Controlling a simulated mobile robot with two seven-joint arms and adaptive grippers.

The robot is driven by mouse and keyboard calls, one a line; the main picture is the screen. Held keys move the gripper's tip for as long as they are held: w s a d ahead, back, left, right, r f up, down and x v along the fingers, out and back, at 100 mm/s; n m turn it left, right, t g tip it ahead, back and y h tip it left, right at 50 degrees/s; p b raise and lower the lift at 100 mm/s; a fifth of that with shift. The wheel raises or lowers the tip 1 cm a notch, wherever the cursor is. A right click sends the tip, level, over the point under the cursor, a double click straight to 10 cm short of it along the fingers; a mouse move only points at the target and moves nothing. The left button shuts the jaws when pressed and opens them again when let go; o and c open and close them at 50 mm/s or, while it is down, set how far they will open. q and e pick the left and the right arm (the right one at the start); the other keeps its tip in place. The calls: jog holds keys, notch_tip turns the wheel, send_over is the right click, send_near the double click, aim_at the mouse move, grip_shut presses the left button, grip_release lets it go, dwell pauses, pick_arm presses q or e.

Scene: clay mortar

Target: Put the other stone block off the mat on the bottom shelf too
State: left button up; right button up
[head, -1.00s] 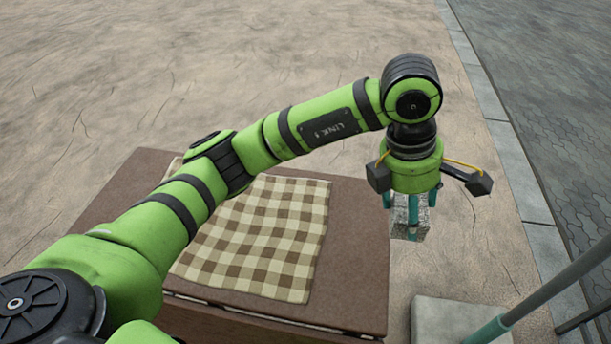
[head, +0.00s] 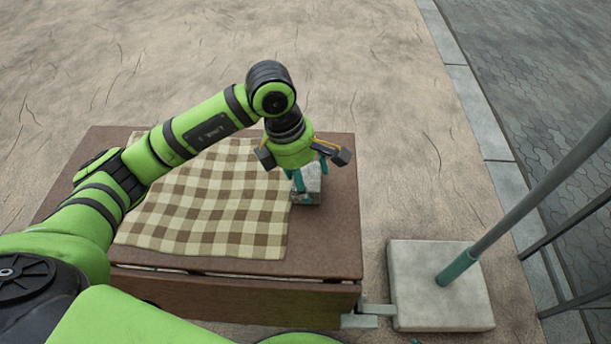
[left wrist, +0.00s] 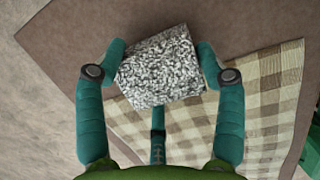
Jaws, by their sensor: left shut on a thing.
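The grey speckled stone block (head: 313,186) is in my left gripper (head: 305,184), over the right part of the brown table top, beside the right edge of the checked mat (head: 215,200). In the left wrist view the stone block (left wrist: 160,70) sits between the two teal fingers of my left gripper (left wrist: 158,72), slightly tilted, with a finger on each side. I cannot tell whether the block touches the table. No second stone block and no shelf can be made out. My right gripper is not in view.
The brown table (head: 335,240) has bare room right of the mat. A pale square concrete base (head: 440,310) with a grey pole (head: 530,190) stands on the ground right of the table. Dark metal rails (head: 575,220) are at the far right.

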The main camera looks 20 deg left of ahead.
pick_arm(q)
jog(key=shift+f, duration=0.25)
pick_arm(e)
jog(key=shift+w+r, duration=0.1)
pick_arm(q)
jog(key=shift+f, duration=0.15)
jog(key=shift+s+f+b, duration=0.15)
jog(key=shift+f+b, duration=0.25)
jog(key=shift+b, duration=0.2)
jog(key=o, duration=1.2)
jog(key=shift+s+f, duration=0.1)
jog(key=shift+f, duration=0.05)
jog(key=o, duration=0.4)
jog(key=shift+o, duration=0.2)
jog(key=shift+w, duration=0.2)
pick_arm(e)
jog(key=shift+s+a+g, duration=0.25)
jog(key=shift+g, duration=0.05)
pick_arm(q)
jog(key=shift+r, duration=0.25)
